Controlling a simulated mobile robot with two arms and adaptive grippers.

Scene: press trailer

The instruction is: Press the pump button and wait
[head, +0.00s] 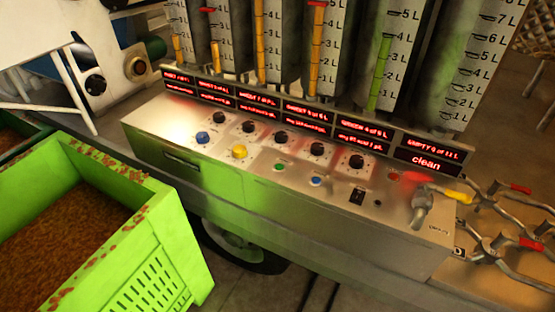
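A metal control panel (330,205) runs across the middle of the head view. It carries a blue button (203,137), a yellow button (239,152), a small green button (280,167), a second blue button (316,181), a black switch (357,196) and a small red button or light (394,176). Several black knobs (280,137) line the panel's back. I cannot read which one is the pump button. Red displays (308,117) stand behind the knobs; the rightmost display (426,161) reads "clean". Neither of my grippers is in view.
Level gauges marked in litres (400,60) rise behind the displays. A tap with a yellow handle (420,205) sits at the panel's right end, beside red-handled metal fittings (505,215). A green crate (165,245) of brown material stands front left. A wheel (245,250) shows underneath.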

